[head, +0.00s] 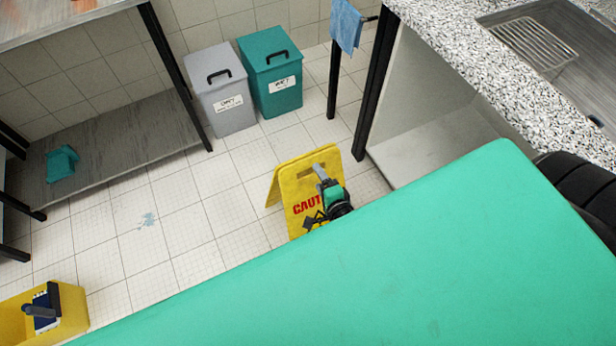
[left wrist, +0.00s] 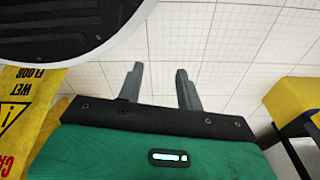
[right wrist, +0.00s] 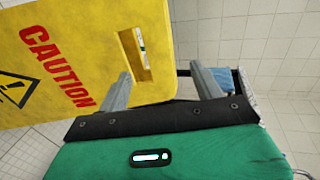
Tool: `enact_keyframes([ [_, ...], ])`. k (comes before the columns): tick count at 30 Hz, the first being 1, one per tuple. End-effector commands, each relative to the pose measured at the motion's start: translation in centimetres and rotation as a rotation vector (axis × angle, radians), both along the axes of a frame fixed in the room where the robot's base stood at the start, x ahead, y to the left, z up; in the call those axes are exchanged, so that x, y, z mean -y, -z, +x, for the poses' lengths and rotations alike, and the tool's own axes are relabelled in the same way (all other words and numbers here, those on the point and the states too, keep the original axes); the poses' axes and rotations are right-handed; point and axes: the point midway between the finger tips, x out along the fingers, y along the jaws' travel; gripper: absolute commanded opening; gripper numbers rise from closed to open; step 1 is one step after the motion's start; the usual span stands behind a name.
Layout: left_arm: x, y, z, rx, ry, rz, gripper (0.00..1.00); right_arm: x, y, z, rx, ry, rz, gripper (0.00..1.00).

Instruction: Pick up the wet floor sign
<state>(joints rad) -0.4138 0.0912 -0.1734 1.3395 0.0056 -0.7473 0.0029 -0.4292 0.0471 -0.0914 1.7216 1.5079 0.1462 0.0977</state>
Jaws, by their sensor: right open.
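The yellow wet floor sign (head: 305,170) stands on the tiled floor in the head view, with red "CAUTION" lettering partly hidden by my right arm. My right gripper (head: 320,172) is at its upper part. In the right wrist view, the sign (right wrist: 85,50) shows a handle slot near its top. The right gripper (right wrist: 160,78) is open, one finger overlapping the panel near the slot, the other past its top edge. I cannot tell whether they touch. My left gripper (left wrist: 160,78) is open and empty above the floor; part of the sign (left wrist: 28,100) shows at left there.
A grey bin (head: 217,88) and a green bin (head: 270,72) stand by the wall. A steel shelf (head: 120,150) is at left, a sink counter (head: 450,50) at right. A yellow bucket (head: 72,305) stands at lower left. The floor between is mostly clear, with a bluish spill (head: 148,219).

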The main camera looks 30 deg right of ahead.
Motion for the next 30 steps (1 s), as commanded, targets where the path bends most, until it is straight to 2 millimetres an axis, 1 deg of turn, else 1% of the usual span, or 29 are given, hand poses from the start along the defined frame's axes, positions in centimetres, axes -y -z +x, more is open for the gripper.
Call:
enact_keyframes([
  [1,-0.1,0.1,-0.1,-0.001,0.001,0.0,0.36,0.0,0.1,0.9,0.002,0.0,0.0,0.67],
  [3,0.0,0.2,-0.1,0.0,0.001,0.0,0.36,0.1,0.5,1.9,0.001,0.0,0.0,0.67],
  [6,0.0,0.2,-0.1,0.0,0.001,0.0,0.36,0.1,0.8,2.8,0.0,0.0,-0.001,0.67],
  [13,0.0,0.3,-0.2,-0.001,0.001,0.0,0.36,0.1,1.1,4.1,0.0,0.0,-0.001,0.67],
  [17,0.0,0.3,-0.2,-0.007,0.001,0.001,0.36,0.1,1.5,5.8,0.001,0.0,-0.001,0.67],
  [21,0.2,-0.3,0.2,-0.003,0.0,-0.001,0.36,0.1,2.0,7.5,0.0,0.0,-0.001,0.67],
  [25,0.3,-1.0,0.8,0.002,-0.001,-0.002,0.36,0.2,2.2,8.3,0.0,-0.001,-0.002,0.67],
  [30,0.4,-1.2,1.0,0.005,-0.001,-0.003,0.36,0.2,2.3,8.4,-0.001,-0.002,-0.003,0.67],
])
